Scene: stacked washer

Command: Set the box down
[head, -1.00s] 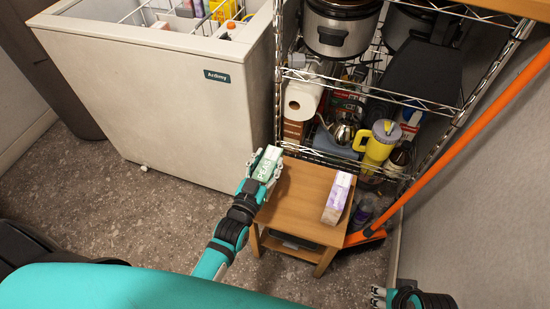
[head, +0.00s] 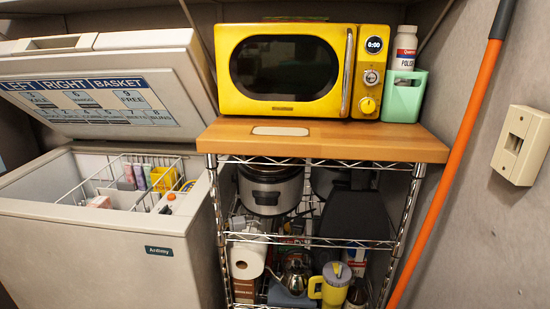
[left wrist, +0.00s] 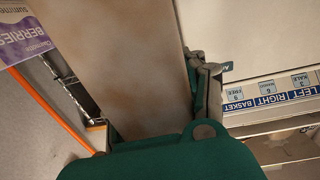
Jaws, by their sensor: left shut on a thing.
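In the left wrist view, my left gripper (left wrist: 148,96) is shut on the box (left wrist: 135,50), whose plain beige-brown face seems to fill the space between the fingers. In the head view neither gripper nor the held box is in sight, and the low wooden table is out of frame.
In the head view, a wire rack with a wooden top (head: 375,142) carries a yellow microwave (head: 290,75) and a green holder (head: 404,97). An open chest freezer (head: 95,245) stands left. An orange pole (head: 455,150) leans at the right.

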